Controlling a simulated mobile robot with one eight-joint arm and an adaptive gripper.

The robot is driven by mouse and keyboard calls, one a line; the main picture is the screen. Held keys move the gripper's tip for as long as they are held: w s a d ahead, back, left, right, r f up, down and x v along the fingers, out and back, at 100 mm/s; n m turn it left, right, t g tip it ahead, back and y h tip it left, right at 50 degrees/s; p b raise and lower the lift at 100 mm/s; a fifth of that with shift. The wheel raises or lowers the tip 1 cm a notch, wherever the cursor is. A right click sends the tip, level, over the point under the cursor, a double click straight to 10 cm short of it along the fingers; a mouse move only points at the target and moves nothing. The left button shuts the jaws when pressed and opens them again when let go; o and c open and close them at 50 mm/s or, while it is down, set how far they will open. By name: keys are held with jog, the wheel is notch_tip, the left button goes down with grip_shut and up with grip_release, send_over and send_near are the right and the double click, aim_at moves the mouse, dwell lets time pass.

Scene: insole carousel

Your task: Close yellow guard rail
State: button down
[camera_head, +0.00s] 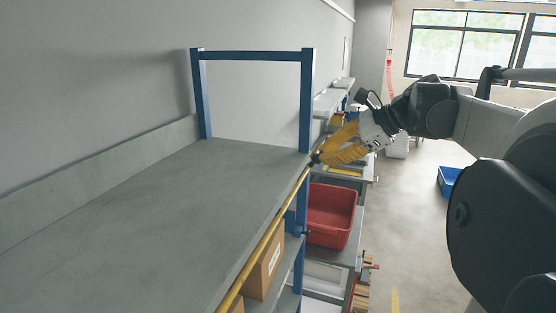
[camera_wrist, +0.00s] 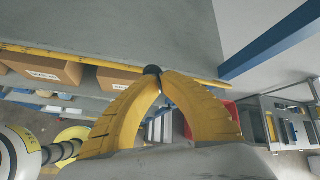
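The yellow guard rail (camera_head: 262,243) is a thin bar along the front edge of the grey shelf top. It runs from the bottom of the head view to near the blue post. In the wrist view the rail (camera_wrist: 72,57) crosses below the shelf edge. A dark round knob (camera_wrist: 152,70) shows at the rail, right at my fingertips. My gripper (camera_head: 318,157) has yellow fingers that converge on this knob by the post. It also shows in the wrist view (camera_wrist: 160,76), its tips nearly together with the knob between them. The exact contact is partly hidden.
A blue frame (camera_head: 307,100) stands at the shelf's far end. A red bin (camera_head: 331,215) and cardboard boxes (camera_head: 262,268) sit on lower levels. A blue crate (camera_head: 448,180) lies on the floor at the right. The grey shelf top (camera_head: 150,220) is bare.

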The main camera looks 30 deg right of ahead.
jog(key=w+a+r, duration=0.1)
jog(key=w+a+r+p, duration=0.1)
jog(key=w, duration=0.1)
jog(key=shift+a+r, duration=0.1)
jog(key=shift+w+a+r, duration=0.1)
jog(key=shift+w+a, duration=0.05)
jog(key=shift+a, duration=0.05)
jog(key=shift+w+a+r+g+h+p, duration=0.1)
jog(key=shift+w+a+g+h+p, duration=0.3)
jog(key=shift+w+g, duration=0.15)
jog(key=shift+r, duration=0.1)
